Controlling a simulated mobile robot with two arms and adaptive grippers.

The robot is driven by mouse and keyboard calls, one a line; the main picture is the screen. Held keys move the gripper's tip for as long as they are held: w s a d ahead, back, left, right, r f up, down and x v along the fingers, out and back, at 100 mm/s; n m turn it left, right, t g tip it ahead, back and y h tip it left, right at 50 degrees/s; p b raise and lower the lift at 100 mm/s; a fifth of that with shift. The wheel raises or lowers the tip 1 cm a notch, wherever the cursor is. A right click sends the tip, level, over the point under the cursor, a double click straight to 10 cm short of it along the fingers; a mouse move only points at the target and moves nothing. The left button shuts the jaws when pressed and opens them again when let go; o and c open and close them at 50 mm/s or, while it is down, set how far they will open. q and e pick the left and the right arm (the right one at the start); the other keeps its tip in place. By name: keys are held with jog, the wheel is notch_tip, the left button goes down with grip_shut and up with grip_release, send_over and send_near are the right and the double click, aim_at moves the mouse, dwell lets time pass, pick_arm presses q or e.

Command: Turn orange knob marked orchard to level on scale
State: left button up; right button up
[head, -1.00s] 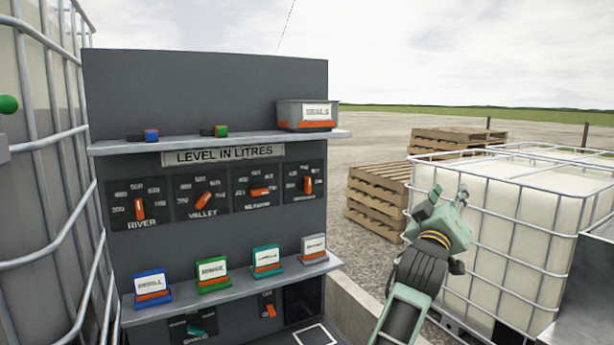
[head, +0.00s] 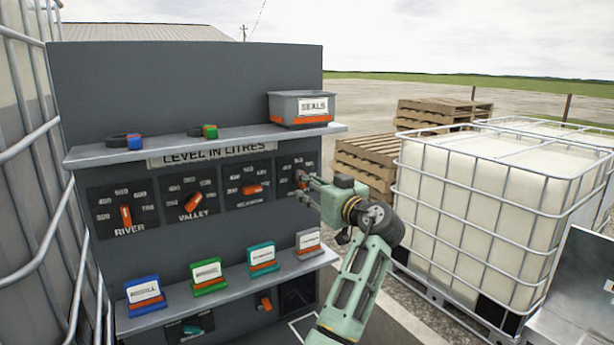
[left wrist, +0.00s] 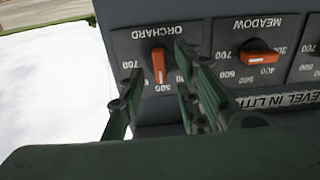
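The orchard knob (left wrist: 158,66) is an orange bar on a black dial (left wrist: 130,45) marked ORCHARD, upside down in the left wrist view. Its long axis runs roughly up and down the dial, near the middle numbers. In the head view this dial (head: 287,163) is the rightmost of the row, and its knob is mostly hidden by my gripper. My left gripper (head: 302,187) is at this dial, fingers pointing to the panel. In the wrist view its open fingers (left wrist: 158,60) stand either side of the knob; I cannot tell whether they touch it. My right gripper is not in view.
River (head: 126,214), valley (head: 194,203) and meadow (head: 253,188) knobs are to the left. An upper shelf (head: 170,150) carries a grey seals bin (head: 300,108). A lower shelf (head: 215,290) carries several coloured label holders. A caged white tank (head: 480,200) stands at right.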

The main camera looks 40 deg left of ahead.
pick_arm(q)
jog(key=x, duration=0.2)
jog(key=shift+a+p, duration=0.3)
jog(key=shift+p, duration=0.05)
grip_shut()
